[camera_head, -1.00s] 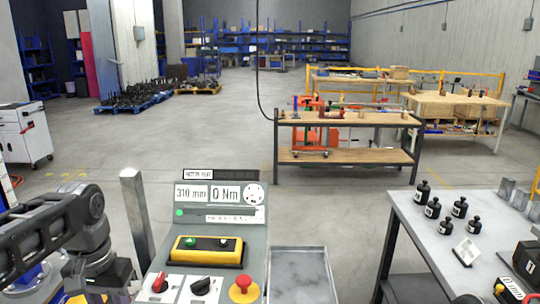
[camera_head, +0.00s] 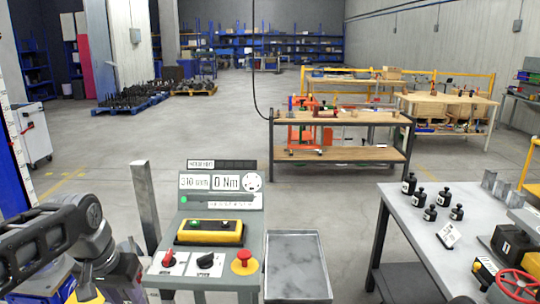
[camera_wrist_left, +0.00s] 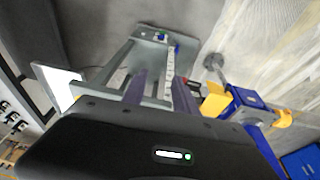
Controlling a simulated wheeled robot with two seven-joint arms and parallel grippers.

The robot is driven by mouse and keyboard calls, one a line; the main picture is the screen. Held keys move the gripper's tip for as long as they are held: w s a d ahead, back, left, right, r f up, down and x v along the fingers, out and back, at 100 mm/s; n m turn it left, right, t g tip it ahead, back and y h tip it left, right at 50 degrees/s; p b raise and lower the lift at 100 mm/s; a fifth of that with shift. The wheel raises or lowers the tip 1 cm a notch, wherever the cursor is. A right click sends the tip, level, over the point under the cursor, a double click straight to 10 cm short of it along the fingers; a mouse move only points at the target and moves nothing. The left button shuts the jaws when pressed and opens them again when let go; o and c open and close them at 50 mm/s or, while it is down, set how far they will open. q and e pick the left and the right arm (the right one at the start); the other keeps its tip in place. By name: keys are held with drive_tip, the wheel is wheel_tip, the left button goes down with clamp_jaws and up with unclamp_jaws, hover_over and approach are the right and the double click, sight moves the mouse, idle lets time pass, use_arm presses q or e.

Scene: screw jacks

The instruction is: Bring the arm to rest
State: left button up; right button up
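My left arm comes in at the lower left of the head view, bent beside the control console (camera_head: 222,226). In the left wrist view two purple fingers of my left gripper (camera_wrist_left: 161,92) stand apart beyond its dark body, with nothing clearly held between them. A grey metal frame (camera_wrist_left: 153,50) shows behind the fingers; I cannot tell their distance. A blue and yellow device (camera_wrist_left: 240,103) is to their right. My right gripper is in neither view. The console display reads 310 mm and 0 Nm.
A grey tray (camera_head: 298,262) is right of the console, and a grey post (camera_head: 145,205) is left of it. A table (camera_head: 405,205) at right carries black weights (camera_head: 421,197) and a red handwheel (camera_head: 519,287). Open floor lies beyond the console.

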use_arm(q)
drive_tip(key=w+d+f+t+h, duration=0.1)
drive_tip(key=w+d+f+t, duration=0.1)
drive_tip(key=w+d+f, duration=0.5)
drive_tip(key=s+d+f+h, duration=0.1)
drive_tip(key=d+f, duration=0.3)
drive_tip(key=f, duration=0.5)
drive_tip(key=s+d+f+h, duration=0.1)
drive_tip(key=d+f, duration=0.3)
drive_tip(key=f, duration=0.5)
drive_tip(key=s+d+f+g, duration=0.2)
drive_tip(key=s+d+f, duration=0.2)
drive_tip(key=s+f, duration=0.5)
drive_tip(key=s+d+f+n+g, duration=0.1)
drive_tip(key=s+d+f, duration=0.3)
drive_tip(key=s+f, duration=0.5)
drive_tip(key=s+g, duration=0.1)
drive_tip(key=s, duration=0.6)
drive_tip(key=shift+h, duration=0.3)
